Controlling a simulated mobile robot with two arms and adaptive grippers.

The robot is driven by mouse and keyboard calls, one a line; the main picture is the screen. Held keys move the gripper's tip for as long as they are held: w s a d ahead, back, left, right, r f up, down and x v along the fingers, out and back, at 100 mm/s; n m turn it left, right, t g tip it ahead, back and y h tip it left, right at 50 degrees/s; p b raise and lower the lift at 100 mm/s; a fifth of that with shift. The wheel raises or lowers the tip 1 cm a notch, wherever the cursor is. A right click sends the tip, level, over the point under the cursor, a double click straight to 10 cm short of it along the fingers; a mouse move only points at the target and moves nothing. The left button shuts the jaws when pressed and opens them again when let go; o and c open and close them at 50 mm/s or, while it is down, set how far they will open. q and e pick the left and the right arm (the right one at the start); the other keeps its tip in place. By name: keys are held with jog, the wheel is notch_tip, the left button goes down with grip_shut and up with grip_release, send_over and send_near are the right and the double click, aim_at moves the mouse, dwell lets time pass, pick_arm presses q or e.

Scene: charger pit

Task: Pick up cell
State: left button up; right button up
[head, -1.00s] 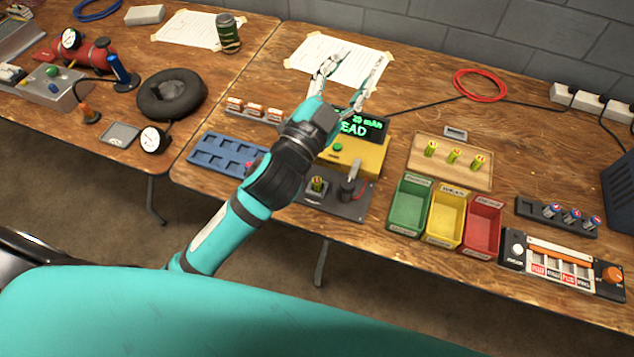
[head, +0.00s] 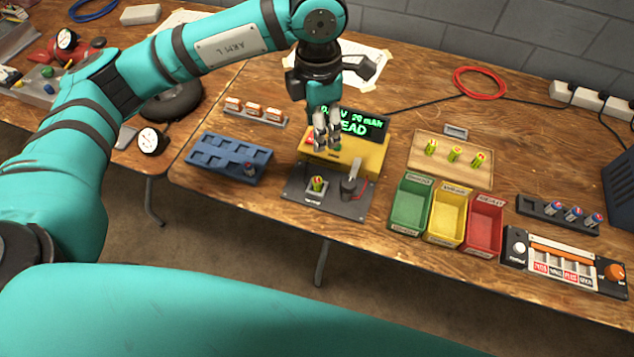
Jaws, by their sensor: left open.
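A yellow-green cell (head: 317,184) stands upright in the small holder on the dark test plate (head: 337,204), in front of the yellow tester (head: 372,157). One dark cell (head: 249,169) is in the blue tray (head: 207,157). My left gripper (head: 327,145) is open and empty, pointing down in front of the tester display, above and behind the cell in the holder. My right gripper is out of view.
Green (head: 408,222), yellow (head: 444,232) and red (head: 482,241) bins stand right of the test plate. A lever (head: 351,180) rises beside the holder. A charger (head: 563,265) lies at the front right, and a red cable coil (head: 480,83) behind.

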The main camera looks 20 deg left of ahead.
pick_arm(q)
jog(key=p, duration=0.2)
send_over(317, 180)
notch_tip(317, 180, down, 12)
jog(key=shift+w, duration=0.15)
jog(key=f+p, duration=0.1)
jog(key=f, duration=0.3)
jog(key=shift+s+f, duration=0.1)
jog(key=shift+s, duration=0.1)
jog(key=shift+f, duration=0.55)
grip_shut()
